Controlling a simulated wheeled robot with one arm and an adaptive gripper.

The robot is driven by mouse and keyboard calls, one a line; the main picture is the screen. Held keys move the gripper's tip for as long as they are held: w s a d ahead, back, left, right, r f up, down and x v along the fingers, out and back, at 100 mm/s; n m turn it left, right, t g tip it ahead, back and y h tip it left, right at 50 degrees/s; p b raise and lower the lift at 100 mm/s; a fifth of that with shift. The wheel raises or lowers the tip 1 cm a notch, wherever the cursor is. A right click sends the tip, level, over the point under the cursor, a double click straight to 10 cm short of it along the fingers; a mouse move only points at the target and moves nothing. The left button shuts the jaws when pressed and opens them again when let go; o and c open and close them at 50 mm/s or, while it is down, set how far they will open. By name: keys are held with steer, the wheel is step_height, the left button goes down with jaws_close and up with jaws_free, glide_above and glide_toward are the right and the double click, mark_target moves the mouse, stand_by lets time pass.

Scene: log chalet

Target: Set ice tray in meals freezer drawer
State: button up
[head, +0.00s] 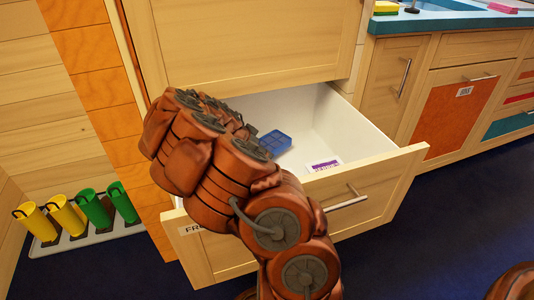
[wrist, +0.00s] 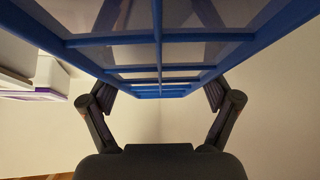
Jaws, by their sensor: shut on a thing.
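The blue ice tray (head: 276,143) shows beyond my arm in the head view, within the outline of the open drawer. Its height above the drawer floor is hard to tell. In the wrist view the tray's ribbed frame (wrist: 160,40) spans the top of the picture. My gripper (wrist: 160,92) is shut on it, one finger at each side. In the head view my arm hides the gripper. The white-lined freezer drawer (head: 312,112) is pulled out, with a wooden front and a partly hidden label starting "FRE".
A white pack with a purple label (head: 323,165) lies in the drawer near its front, right of the tray; free white floor surrounds it. The drawer front has a bar handle (head: 346,198). Yellow and green boots (head: 93,208) stand at left; cabinets are at right.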

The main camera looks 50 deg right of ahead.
steer(key=shift+s+d+f+b, duration=0.1)
steer(key=shift+d+f+b, duration=0.25)
steer(key=shift+d+f, duration=0.45)
steer(key=shift+s+d+f+b, duration=0.1)
steer(key=shift+d+f+b, duration=0.3)
steer(key=shift+d, duration=0.6)
steer(key=shift+f, duration=0.1)
steer(key=shift+f, duration=0.15)
steer(key=o, duration=1.3)
steer(key=shift+r, duration=0.3)
steer(key=p+v, duration=0.3)
steer(key=v, duration=0.7)
steer(key=shift+v, duration=0.9)
